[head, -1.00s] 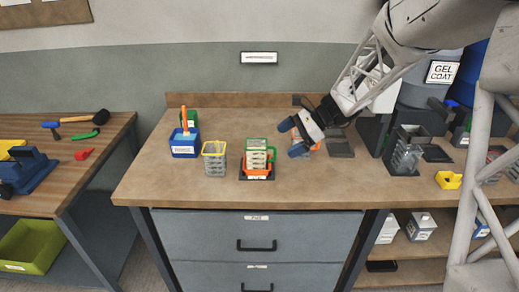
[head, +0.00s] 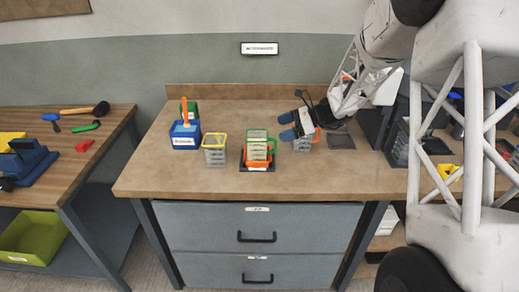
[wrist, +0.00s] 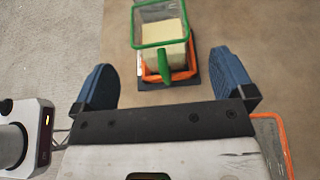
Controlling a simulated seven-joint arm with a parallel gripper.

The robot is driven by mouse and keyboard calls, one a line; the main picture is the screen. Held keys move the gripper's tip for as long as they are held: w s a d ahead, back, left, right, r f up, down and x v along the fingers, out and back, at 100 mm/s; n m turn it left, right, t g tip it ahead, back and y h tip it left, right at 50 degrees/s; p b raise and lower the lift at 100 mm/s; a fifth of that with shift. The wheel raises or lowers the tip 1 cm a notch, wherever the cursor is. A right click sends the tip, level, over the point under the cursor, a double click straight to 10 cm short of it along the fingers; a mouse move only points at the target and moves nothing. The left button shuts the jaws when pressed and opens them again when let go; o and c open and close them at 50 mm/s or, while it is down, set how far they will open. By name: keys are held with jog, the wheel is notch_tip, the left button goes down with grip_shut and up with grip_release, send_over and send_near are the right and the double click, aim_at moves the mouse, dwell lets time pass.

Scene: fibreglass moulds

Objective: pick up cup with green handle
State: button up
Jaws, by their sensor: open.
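The cup with the green handle (head: 257,136) has a green rim and clear sides. It sits stacked in an orange-trimmed cup (head: 258,160) on a small dark pad, at the middle of the bench. In the wrist view its green rim (wrist: 160,32) is at the top centre, with the green handle (wrist: 164,66) pointing towards me. Something pale shows inside it. My gripper (head: 287,126) is open and empty, with blue fingertips, to the right of the stack. In the wrist view my gripper (wrist: 165,82) has its fingers apart, one to each side of the handle and short of the cup.
Another orange-trimmed cup (head: 302,144) stands right of the stack, partly below my gripper. A yellow-rimmed cup (head: 215,150) stands to the left. A blue box (head: 185,138) with an orange-handled tool is farther left. The bench front (head: 200,183) is clear.

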aim_at(264, 133)
jog(key=shift+x, duration=1.3)
jog(key=shift+x, duration=2.55)
jog(key=shift+s+r, duration=0.1)
jog(key=c, duration=1.5)
jog(key=shift+r, duration=0.15)
